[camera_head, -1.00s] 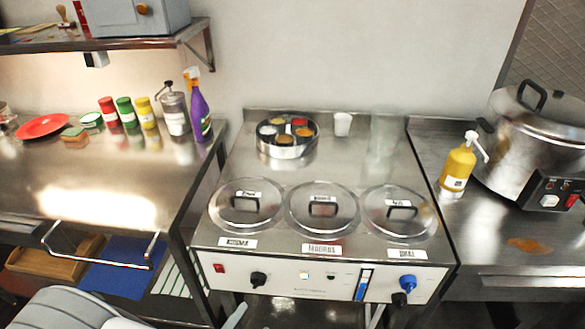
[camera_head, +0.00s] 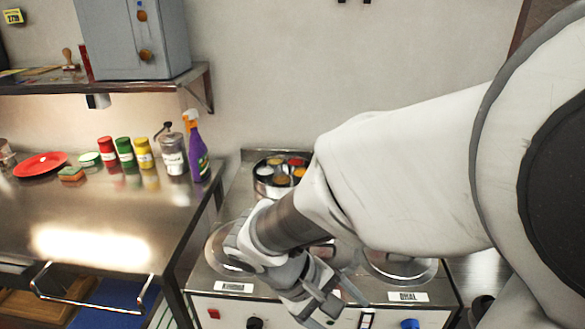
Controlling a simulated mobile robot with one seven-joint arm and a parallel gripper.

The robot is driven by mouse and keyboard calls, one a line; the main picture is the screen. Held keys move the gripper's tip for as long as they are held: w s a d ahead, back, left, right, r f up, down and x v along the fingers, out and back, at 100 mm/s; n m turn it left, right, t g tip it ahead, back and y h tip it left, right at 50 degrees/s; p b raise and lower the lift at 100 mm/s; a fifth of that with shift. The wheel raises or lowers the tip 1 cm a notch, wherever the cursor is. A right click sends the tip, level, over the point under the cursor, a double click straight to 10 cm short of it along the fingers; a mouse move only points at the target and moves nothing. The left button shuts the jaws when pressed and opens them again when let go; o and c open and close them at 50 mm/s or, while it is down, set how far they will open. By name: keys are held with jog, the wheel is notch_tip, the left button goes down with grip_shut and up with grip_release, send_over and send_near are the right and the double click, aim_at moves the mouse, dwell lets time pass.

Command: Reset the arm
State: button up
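My gripper (camera_head: 328,305) is low in the middle of the head view, in front of the bain-marie's front panel. My arm reaches in from the right and comes down across the bain-marie (camera_head: 225,275). The fingers appear spread apart with nothing seen between them, though the view is small and partly blocked. My arm hides the middle lid and most of the counter to the right. The left lid (camera_head: 222,252) and part of the right lid (camera_head: 400,268) still show.
A round spice tin (camera_head: 265,185) stands behind the lids. On the left steel table (camera_head: 100,215) are a purple spray bottle (camera_head: 196,150), several coloured jars and a red plate (camera_head: 40,164). A shelf (camera_head: 110,82) with a grey box (camera_head: 135,35) juts out above. The left table's front is clear.

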jog(key=s+d+r+m+t+y, duration=0.1)
jog(key=d+r+m+t+y, duration=0.1)
jog(key=r, duration=0.4)
jog(key=s+d+r+m+t+y, duration=0.2)
jog(key=d+r+m+t+y, duration=0.1)
jog(key=r+m+y, duration=0.1)
jog(key=shift+s+d+r+m+y, duration=0.15)
jog(key=shift+d+r+m+y, duration=0.25)
jog(key=shift+r, duration=0.7)
